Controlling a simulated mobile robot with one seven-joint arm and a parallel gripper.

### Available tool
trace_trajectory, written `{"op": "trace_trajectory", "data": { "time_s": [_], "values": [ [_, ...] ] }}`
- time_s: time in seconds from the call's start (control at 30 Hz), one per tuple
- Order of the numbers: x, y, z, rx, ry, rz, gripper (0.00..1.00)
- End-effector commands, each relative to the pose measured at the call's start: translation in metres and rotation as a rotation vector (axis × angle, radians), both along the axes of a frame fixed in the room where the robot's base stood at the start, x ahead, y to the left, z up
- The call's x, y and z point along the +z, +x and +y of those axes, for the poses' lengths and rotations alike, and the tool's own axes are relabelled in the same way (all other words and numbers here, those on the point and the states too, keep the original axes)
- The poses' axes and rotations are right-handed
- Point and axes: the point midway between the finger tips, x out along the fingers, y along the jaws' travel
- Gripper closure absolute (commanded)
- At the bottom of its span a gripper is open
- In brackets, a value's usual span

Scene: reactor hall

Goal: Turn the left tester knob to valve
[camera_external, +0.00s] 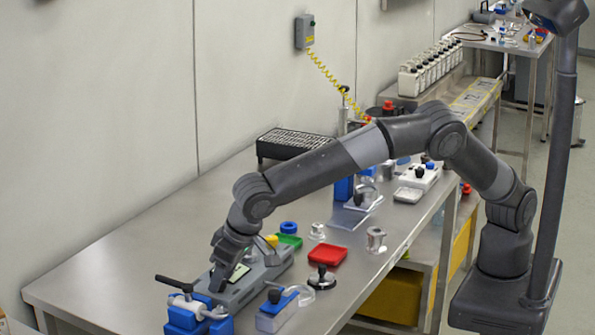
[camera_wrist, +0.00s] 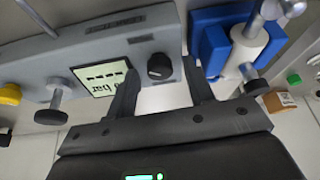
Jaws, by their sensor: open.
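The tester is a long grey box (camera_external: 262,278) near the front left end of the bench, and it also fills the upper left of the wrist view (camera_wrist: 90,50). Its pale green display (camera_wrist: 101,78) shows dashes and "bar". A round black knob (camera_wrist: 160,67) with a small white mark sits beside the display. My gripper (camera_wrist: 162,75) is open, with its two fingers on either side of this knob in the picture. I cannot tell whether they touch it. In the external view my gripper (camera_external: 222,272) is down at the tester and hides its knob end.
A blue block with a white cylinder (camera_wrist: 236,45) stands close beside my right finger in the wrist view. A black-headed screw (camera_wrist: 55,103) and a yellow knob (camera_wrist: 10,94) are on the left. A red tray (camera_external: 327,255) and a blue-white block (camera_external: 277,310) stand nearby.

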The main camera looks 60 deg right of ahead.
Motion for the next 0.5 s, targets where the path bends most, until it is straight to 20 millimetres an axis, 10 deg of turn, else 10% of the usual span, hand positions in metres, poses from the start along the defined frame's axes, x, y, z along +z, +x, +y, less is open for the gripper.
{"op": "trace_trajectory", "data": {
  "time_s": [0.5],
  "values": [
    [0.073,-0.030,-0.003,0.001,0.002,-0.001,0.52]
  ]
}}
